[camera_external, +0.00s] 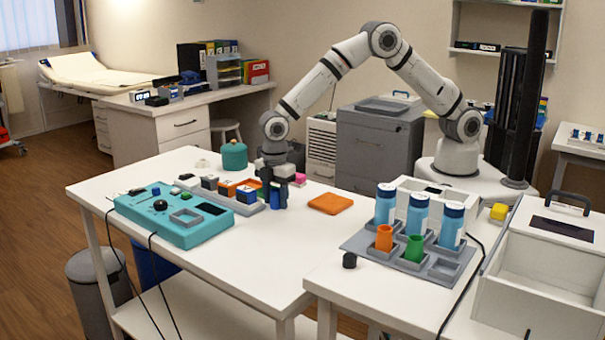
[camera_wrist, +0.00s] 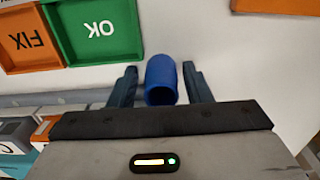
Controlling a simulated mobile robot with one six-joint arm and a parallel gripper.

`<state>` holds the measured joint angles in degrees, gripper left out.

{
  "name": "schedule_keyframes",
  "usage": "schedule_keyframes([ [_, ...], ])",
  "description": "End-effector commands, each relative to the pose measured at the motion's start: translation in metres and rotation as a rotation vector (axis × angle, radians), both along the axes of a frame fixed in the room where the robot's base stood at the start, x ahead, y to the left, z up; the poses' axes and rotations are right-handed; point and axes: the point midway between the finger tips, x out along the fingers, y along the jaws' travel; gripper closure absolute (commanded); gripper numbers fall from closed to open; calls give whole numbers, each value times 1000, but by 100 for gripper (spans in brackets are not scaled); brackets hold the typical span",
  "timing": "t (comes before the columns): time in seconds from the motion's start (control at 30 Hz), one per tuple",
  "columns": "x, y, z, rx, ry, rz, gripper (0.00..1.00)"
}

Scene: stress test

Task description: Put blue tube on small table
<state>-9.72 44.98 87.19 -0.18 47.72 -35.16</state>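The blue tube (camera_wrist: 161,80) is between the two fingers of my gripper (camera_wrist: 160,88) in the wrist view, its open mouth facing the camera. A narrow gap shows on each side of it, so the fingers are open around it. In the external view my gripper (camera_external: 273,197) points down at the white worktable (camera_external: 250,245), and the blue tube (camera_external: 275,197) shows partly between the dark fingers. Which table is the small one is not certain; a small white table (camera_external: 583,150) stands at the right back.
Green OK (camera_wrist: 98,28) and orange FIX (camera_wrist: 28,40) trays lie beside the tube. A teal device (camera_external: 175,213) is left of my gripper, an orange pad (camera_external: 330,204) right. A grey rack (camera_external: 385,248) with orange, green and blue-white tubes stands on the front right table.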

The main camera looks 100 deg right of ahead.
Motion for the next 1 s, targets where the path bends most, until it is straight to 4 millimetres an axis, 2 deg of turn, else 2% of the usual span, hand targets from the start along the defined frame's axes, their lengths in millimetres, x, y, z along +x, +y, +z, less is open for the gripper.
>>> schedule_keyframes([
  [0.27,0,0,0,0,0,0,49],
  [0.43,1,0,10,1,-4,0,49],
  [0.57,1,0,33,1,-6,0,49],
  [0.8,1,0,85,1,-5,0,49],
  [1.0,0,0,114,1,-2,0,49],
])
